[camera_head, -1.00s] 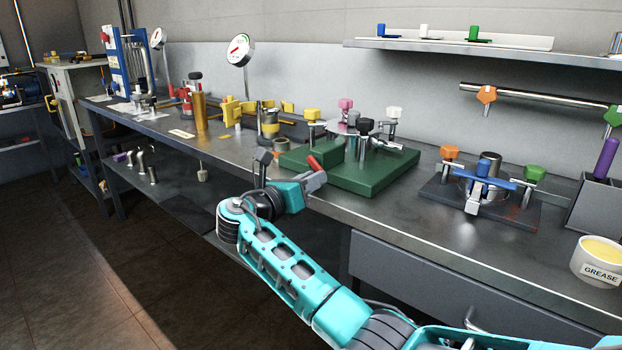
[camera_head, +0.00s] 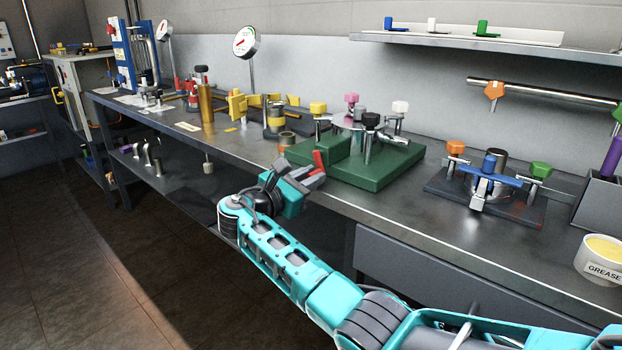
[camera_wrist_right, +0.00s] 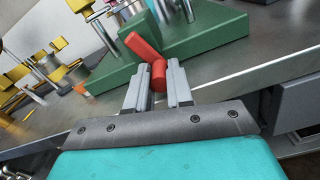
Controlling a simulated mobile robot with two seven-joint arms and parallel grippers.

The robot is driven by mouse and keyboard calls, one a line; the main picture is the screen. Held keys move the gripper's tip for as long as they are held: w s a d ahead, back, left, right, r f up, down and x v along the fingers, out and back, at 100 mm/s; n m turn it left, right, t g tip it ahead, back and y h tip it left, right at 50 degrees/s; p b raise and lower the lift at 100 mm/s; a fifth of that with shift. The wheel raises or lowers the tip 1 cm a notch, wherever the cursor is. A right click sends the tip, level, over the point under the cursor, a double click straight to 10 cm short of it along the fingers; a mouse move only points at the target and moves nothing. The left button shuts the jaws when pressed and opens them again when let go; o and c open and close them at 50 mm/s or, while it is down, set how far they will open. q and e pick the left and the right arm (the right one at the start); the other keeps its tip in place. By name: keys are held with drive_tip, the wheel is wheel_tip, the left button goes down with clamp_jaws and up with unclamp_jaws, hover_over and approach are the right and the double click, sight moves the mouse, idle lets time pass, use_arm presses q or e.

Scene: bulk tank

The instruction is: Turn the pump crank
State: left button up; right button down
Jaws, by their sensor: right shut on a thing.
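The pump is a green base (camera_head: 375,175) on the bench top, carrying metal posts with yellow, pink, black and white knobs. A red crank handle (camera_head: 319,159) stands at its front left side. In the right wrist view the red crank (camera_wrist_right: 147,54) shows as two angled pieces, the lower one between my fingertips. My right gripper (camera_head: 316,175) comes up from below the bench edge and is shut on the red crank handle; in the right wrist view its two grey fingers (camera_wrist_right: 156,85) flank it. My left gripper is not in view.
To the right stand a clamp fixture (camera_head: 487,186) with orange, blue and green knobs and a grease tub (camera_head: 602,262). A brass cylinder (camera_head: 206,103) and yellow valves stand left. The bench's front edge runs just beneath my right gripper.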

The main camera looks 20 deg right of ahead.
idle(0.4)
drive_tip(key=c, duration=1)
unclamp_jaws()
drive_tip(key=p+v, duration=0.2)
drive_tip(key=v, duration=1.1)
